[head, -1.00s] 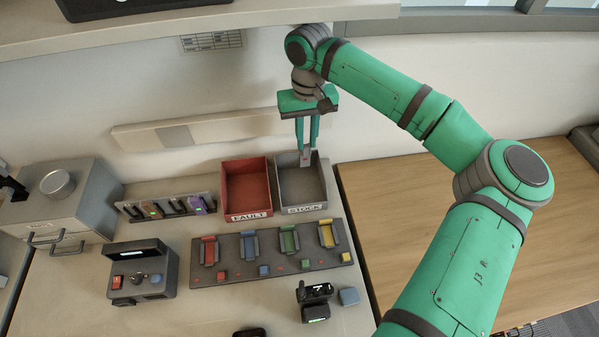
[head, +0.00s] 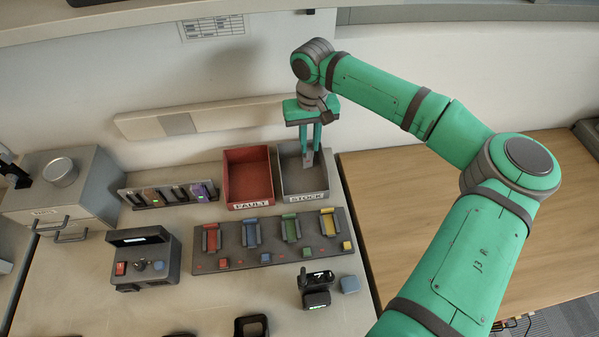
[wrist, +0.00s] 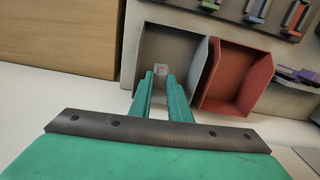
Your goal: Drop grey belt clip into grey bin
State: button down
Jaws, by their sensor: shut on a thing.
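My gripper (head: 310,148) points down over the grey bin (head: 304,195), which is labelled STOCK. Its green fingers are shut on the small grey belt clip (head: 308,159), whose lower part shows below the fingertips. In the wrist view the clip (wrist: 160,82) sticks out between the fingertips (wrist: 159,72), with the grey bin (wrist: 190,33) behind it. The clip appears to be at or just above the bin's opening; its exact height is hard to tell. The part of the clip between the fingers is hidden.
The red FAULT bin (head: 249,178) stands directly left of the grey bin. A dark rack with coloured slots (head: 268,241) lies in front, and another rack (head: 168,194) is at left. A control box (head: 144,259) and handheld radio (head: 316,289) stand nearer. The wooden table (head: 420,200) is clear.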

jog(key=c, duration=1.6)
grip_release()
jog(key=shift+r, duration=5.45)
jog(key=shift+w, duration=0.1)
